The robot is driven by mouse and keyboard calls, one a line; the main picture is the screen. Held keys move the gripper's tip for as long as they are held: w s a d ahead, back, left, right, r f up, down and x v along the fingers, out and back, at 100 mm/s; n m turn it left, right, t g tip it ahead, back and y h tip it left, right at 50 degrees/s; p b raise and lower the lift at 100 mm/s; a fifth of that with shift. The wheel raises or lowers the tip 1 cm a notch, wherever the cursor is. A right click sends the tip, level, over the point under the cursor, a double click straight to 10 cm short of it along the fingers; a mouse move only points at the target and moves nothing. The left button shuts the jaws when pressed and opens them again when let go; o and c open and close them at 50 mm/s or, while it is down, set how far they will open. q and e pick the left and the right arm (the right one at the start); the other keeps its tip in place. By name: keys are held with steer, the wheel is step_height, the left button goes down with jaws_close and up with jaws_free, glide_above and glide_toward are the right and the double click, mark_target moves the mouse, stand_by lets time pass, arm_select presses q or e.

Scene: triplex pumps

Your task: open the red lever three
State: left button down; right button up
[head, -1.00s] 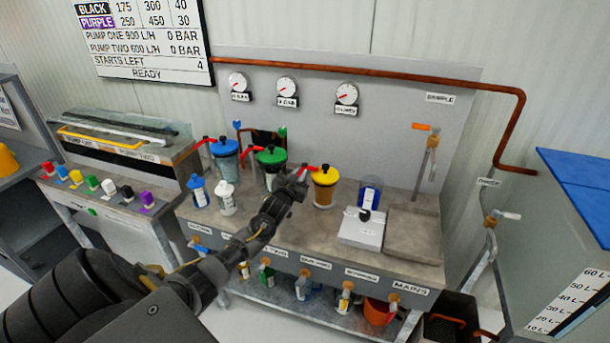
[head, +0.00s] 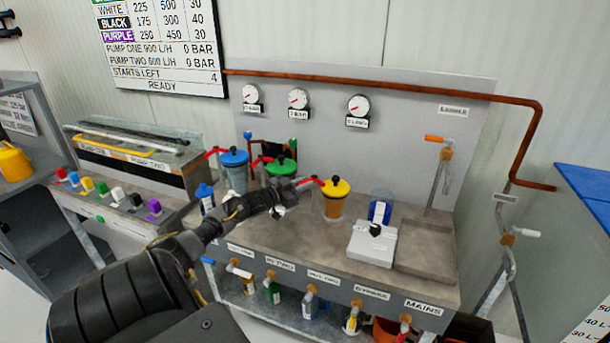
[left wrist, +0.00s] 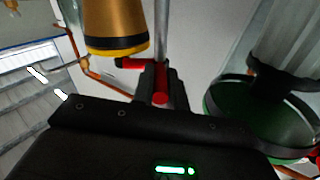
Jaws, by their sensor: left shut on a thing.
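The yellow-lidded pot (head: 333,200) stands on the bench, third from the left. A red lever (head: 310,181) sticks out to its left; I take it as red lever three. My left gripper (head: 295,187) is at this lever, shut on it. Red levers also show by the blue-lidded pot (head: 234,172) and the green-lidded pot (head: 281,167). My right gripper is out of view.
A white scale (head: 372,244), a blue-labelled jar (head: 381,208) and a sink (head: 427,249) stand to the right. My left arm crosses the bench's left part. Several labelled valves line the bench front. The gauges (head: 298,99) are on the back panel.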

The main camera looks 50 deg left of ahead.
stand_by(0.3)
arm_select(q)
steer(key=c, duration=1.7)
jaws_free()
steer(key=shift+s+a+f, duration=0.1)
steer(key=shift+s+f, duration=0.05)
steer(key=shift+s, duration=0.45)
steer(key=s, duration=0.9)
steer(key=shift+s+a+b, duration=0.35)
steer(key=shift+b, duration=0.1)
